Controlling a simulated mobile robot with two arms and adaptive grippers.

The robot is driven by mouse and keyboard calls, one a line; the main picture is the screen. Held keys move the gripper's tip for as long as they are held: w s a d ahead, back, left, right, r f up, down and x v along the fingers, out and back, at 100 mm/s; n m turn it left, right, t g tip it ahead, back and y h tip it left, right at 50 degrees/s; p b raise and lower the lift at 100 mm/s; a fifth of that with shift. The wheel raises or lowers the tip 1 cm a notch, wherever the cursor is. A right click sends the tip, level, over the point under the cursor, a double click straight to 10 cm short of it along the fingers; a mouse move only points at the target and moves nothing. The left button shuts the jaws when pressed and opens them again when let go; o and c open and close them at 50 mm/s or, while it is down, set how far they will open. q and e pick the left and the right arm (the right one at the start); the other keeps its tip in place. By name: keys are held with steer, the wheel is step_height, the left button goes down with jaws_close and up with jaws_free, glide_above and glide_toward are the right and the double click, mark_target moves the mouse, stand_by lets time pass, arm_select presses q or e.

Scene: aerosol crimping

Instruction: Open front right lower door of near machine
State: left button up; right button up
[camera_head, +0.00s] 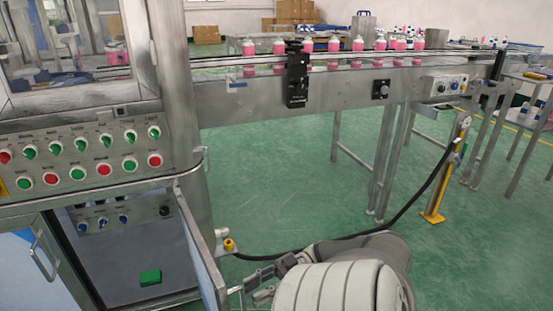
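The near machine (183,110) fills the left side, with a panel of switches and buttons above its lower cabinet. Its right lower door (203,258) stands swung outward, seen nearly edge-on, so the grey inside of the cabinet (115,250) shows. The door's handle (236,291) is on its outer side, near the bottom of the view. My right gripper (257,286) is beside this handle, its fingers pointing left toward the door. The handle and fingertips overlap in view, and whether they touch or grip is unclear. My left gripper is out of view.
A green block (150,277) sits inside the cabinet. Another door panel with a handle (44,255) is at far left. A conveyor (345,87) carrying pink bottles runs rightward. A black cable (400,212) crosses toward a yellow-footed post (433,216). Green floor (280,170) beneath the conveyor is largely open.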

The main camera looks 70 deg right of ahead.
steer(key=v, duration=0.7)
stand_by(0.5)
steer(key=shift+s+d, duration=0.1)
steer(key=shift+s, duration=0.1)
stand_by(0.5)
